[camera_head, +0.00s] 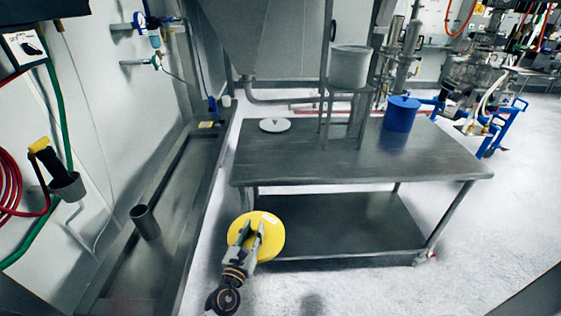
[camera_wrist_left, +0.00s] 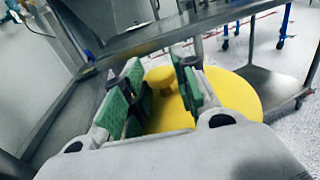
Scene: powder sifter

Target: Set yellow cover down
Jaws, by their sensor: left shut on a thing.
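The yellow cover (camera_head: 270,243) is a round disc with a central knob, held in front of the steel table's near left corner. My left gripper (camera_head: 255,236) is shut on it. In the left wrist view the yellow cover (camera_wrist_left: 238,92) lies beyond the green-padded fingers (camera_wrist_left: 158,95), with its knob between them. The finger contact on the knob is partly hidden. The cover is below the tabletop's edge in the picture and apart from any surface I can make out. My right gripper is not in view.
The steel table (camera_head: 300,165) has a clear front half and a lower shelf (camera_head: 340,222). On it stand a white lid (camera_head: 275,125), a grey pot (camera_head: 350,68) on a stand, and a blue bucket (camera_head: 401,115). A long trough (camera_head: 185,190) runs along the left wall.

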